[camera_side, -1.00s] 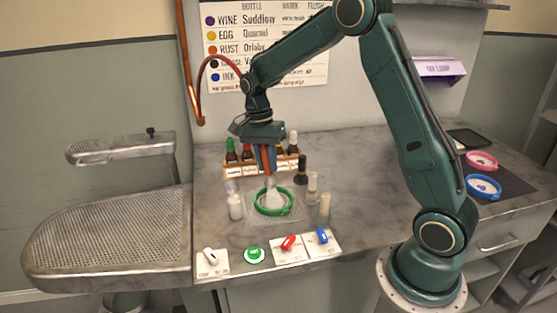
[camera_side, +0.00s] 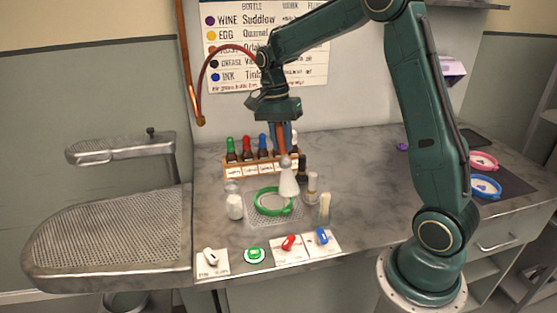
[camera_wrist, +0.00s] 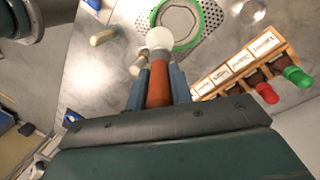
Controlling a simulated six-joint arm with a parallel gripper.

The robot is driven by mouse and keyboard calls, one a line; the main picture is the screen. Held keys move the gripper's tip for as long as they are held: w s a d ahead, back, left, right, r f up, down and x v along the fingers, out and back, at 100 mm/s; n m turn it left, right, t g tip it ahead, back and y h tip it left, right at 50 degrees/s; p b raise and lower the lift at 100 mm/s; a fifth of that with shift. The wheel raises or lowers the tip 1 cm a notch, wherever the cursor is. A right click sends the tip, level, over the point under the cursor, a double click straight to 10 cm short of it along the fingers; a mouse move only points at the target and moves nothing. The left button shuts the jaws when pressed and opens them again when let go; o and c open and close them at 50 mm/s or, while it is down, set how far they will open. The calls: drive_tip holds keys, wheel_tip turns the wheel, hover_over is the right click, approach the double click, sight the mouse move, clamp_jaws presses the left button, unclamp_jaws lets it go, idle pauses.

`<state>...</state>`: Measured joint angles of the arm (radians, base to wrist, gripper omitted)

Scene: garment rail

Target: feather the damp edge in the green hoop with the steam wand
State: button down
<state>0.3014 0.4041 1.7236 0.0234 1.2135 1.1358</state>
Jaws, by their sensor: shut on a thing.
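The green hoop (camera_side: 258,208) lies on a perforated plate on the counter, with pale cloth inside it. It also shows at the top of the wrist view (camera_wrist: 197,38). My gripper (camera_side: 281,141) is shut on the steam wand (camera_side: 282,150), which has an orange-brown body and a pale round tip. In the wrist view the wand (camera_wrist: 159,88) sits between the blue fingers of my gripper (camera_wrist: 158,85). A whitish cone, apparently steam, spreads below the tip by the hoop's back right rim. I cannot make out a damp edge on the cloth.
A wooden rack (camera_side: 262,168) of coloured-cap bottles stands behind the hoop. A white jar (camera_side: 235,207) is left of it; a dark bottle (camera_side: 302,168) and a cream cylinder (camera_side: 325,208) are right. Switch cards (camera_side: 291,250) line the front edge.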

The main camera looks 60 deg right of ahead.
sight(282, 159)
drive_tip(key=shift+f, duration=2.9)
drive_tip(key=shift+w+d, duration=0.15)
drive_tip(key=shift+w, duration=0.05)
drive_tip(key=shift+w+d, duration=0.4)
drive_tip(key=shift+w, duration=0.45)
drive_tip(key=shift+w, duration=0.15)
drive_tip(key=shift+w+a, duration=0.15)
drive_tip(key=shift+w, duration=0.9)
drive_tip(key=shift+w+a, duration=0.15)
